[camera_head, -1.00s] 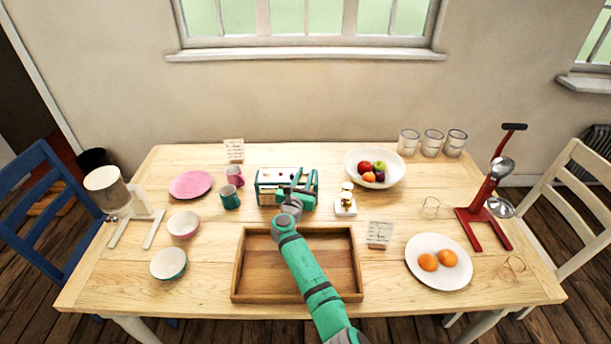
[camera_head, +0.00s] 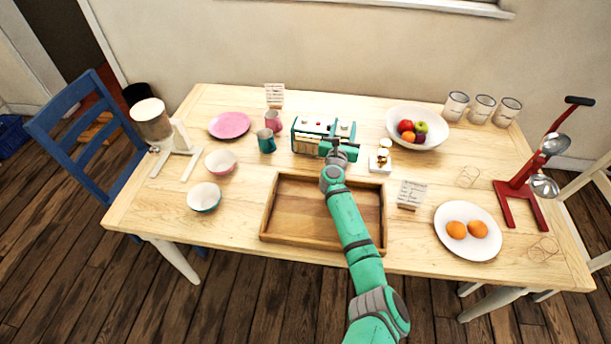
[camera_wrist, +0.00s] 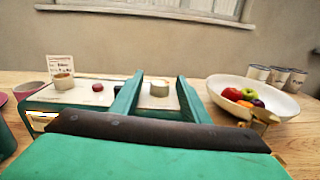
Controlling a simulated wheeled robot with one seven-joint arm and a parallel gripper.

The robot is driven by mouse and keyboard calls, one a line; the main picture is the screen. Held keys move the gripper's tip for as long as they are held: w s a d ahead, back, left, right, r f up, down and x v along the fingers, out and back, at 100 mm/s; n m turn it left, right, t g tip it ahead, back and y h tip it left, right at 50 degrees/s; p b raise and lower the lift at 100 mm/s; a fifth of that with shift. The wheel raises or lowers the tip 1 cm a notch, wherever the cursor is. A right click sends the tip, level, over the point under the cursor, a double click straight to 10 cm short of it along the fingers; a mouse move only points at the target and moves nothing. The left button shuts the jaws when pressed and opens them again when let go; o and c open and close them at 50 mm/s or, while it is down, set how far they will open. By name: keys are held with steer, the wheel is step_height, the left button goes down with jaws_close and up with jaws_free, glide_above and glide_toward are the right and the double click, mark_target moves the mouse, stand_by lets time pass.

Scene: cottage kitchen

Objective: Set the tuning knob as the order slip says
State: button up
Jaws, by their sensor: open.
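The teal radio (camera_head: 305,137) with a cream top stands behind the wooden tray. In the wrist view its top (camera_wrist: 75,97) carries a pale knob (camera_wrist: 62,81) at left, a small red knob (camera_wrist: 98,87) and a silvery knob (camera_wrist: 158,89) at right. Which one is for tuning I cannot tell. My gripper (camera_head: 338,148) is at the radio's right end. In the wrist view my gripper (camera_wrist: 160,97) is open, its fingers either side of the silvery knob; contact is unclear.
The wooden tray (camera_head: 272,222) is empty under my arm. A small brass-and-white object (camera_head: 381,160) stands close right of the radio, with a fruit bowl (camera_head: 398,139) behind it. A teal cup (camera_head: 266,141) and a pink cup (camera_head: 273,121) stand left of the radio.

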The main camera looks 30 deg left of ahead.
steer(key=shift+w+d+n+g+y, duration=0.15)
steer(key=shift+n+g+y, duration=0.1)
steer(key=shift+n+y, duration=0.35)
steer(key=shift+s+d+n+g+y, duration=0.15)
steer(key=shift+n+g+y, duration=0.2)
steer(key=shift+y, duration=0.45)
steer(key=shift+w+d+n+g+y, duration=0.1)
steer(key=shift+d+n+g+y, duration=0.1)
steer(key=shift+n+y, duration=0.4)
steer(key=a+v, duration=0.1)
steer(key=v, duration=1)
steer(key=s+a+r+m+t+y, duration=0.1)
steer(key=s+a+r+m, duration=0.3)
steer(key=s+a+m, duration=0.65)
steer(key=s+d+m+t+h, duration=0.1)
steer(key=s+d+m, duration=0.1)
steer(key=s+m, duration=0.3)
steer(key=s+d+f+m+t+h, duration=0.1)
steer(key=s+d+m, duration=0.2)
steer(key=s+m, duration=0.3)
steer(key=shift+d+f+m+h, duration=0.25)
steer(key=shift+m+h, duration=0.05)
steer(key=shift+m, duration=1.3)
